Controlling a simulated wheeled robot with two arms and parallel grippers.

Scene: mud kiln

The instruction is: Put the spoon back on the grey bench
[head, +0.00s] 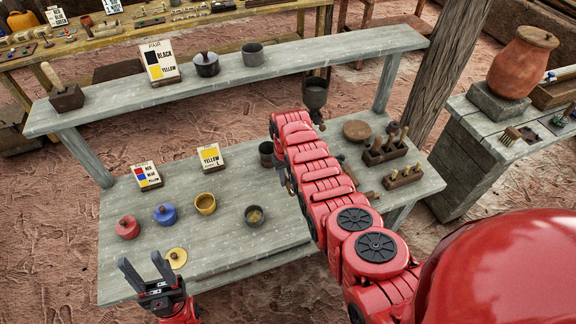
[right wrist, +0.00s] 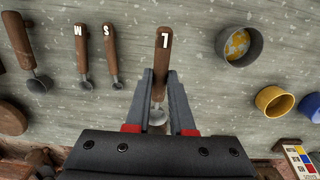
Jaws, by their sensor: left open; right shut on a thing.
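The spoon (right wrist: 163,50) has a brown handle marked L and a metal bowl end. In the right wrist view it is between the two fingers of my right gripper (right wrist: 160,78), which is shut on it, over the grey bench top. I cannot tell whether it touches the bench. In the head view my red right arm hides the spoon and most of that gripper. The grey bench (head: 225,240) has a lower top and a raised shelf. My left gripper (head: 147,268) is open and empty at the bench's front left.
Spoons marked M (right wrist: 82,45) and S (right wrist: 110,50) and a larger ladle (right wrist: 22,45) lie left of the held spoon. A dark bowl (right wrist: 238,47) and yellow pot (right wrist: 273,101) stand right. Red (head: 127,228) and blue (head: 165,215) pots stand on the lower top.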

